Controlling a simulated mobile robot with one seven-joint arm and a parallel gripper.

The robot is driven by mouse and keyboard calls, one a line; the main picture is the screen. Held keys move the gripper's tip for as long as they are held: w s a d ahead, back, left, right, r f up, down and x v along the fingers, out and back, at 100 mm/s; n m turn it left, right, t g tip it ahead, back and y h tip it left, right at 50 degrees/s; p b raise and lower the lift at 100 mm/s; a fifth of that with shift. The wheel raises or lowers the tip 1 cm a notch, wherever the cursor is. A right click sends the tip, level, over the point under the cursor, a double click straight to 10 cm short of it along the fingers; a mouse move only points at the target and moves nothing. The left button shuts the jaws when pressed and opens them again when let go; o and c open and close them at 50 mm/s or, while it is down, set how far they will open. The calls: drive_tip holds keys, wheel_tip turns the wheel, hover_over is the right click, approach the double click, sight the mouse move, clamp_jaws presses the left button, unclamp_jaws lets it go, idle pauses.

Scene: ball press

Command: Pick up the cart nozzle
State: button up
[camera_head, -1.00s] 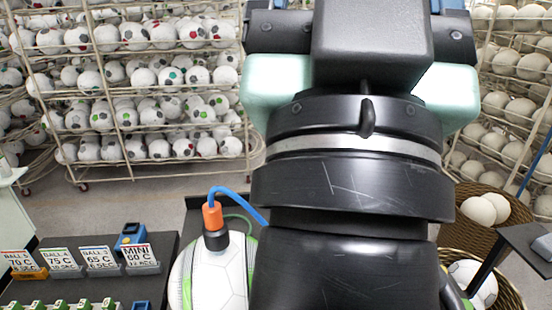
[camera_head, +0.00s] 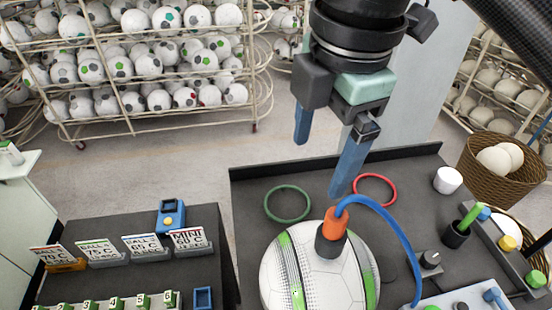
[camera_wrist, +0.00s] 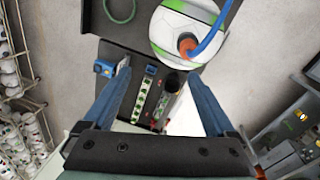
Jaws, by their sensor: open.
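The nozzle (camera_head: 331,233) has an orange body with a dark lower collar and a blue hose (camera_head: 393,222) curving off to the right. It stands upright on top of a white and green ball (camera_head: 285,272) on the dark bench. My gripper (camera_head: 320,165) is open and empty, its two blue fingers hanging above and behind the nozzle, with the right fingertip closest to it. In the wrist view, the orange nozzle (camera_wrist: 187,44) lies beyond my gripper (camera_wrist: 159,70), near the right fingertip. Its contact with the ball is partly hidden by the collar.
Green (camera_head: 288,203) and red (camera_head: 375,190) rings lie on the bench (camera_head: 250,180), which has a raised back edge. A white cup (camera_head: 447,180) and a dark holder (camera_head: 456,235) stand right. A lower table with cards (camera_head: 95,252) and a blue device (camera_head: 171,215) is left.

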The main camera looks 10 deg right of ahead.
sight(332, 231)
drive_tip(key=shift+s+d+f+g, duration=0.3)
drive_tip(key=shift+s+d+g, duration=0.15)
drive_tip(key=shift+s+d, duration=0.15)
drive_tip(key=shift+s+d+f+g, duration=0.3)
drive_tip(key=shift+s+d+g, duration=0.2)
drive_tip(key=shift+s, duration=0.15)
wheel_tip(332, 231, down, 5)
drive_tip(key=shift+d+f+p, duration=0.1)
drive_tip(key=shift+p, duration=0.3)
drive_tip(key=shift+s+f+p, duration=0.1)
drive_tip(key=shift+f+p, duration=1.15)
drive_tip(key=shift+f, duration=2)
drive_tip(key=shift+c, duration=0.3)
clamp_jaws()
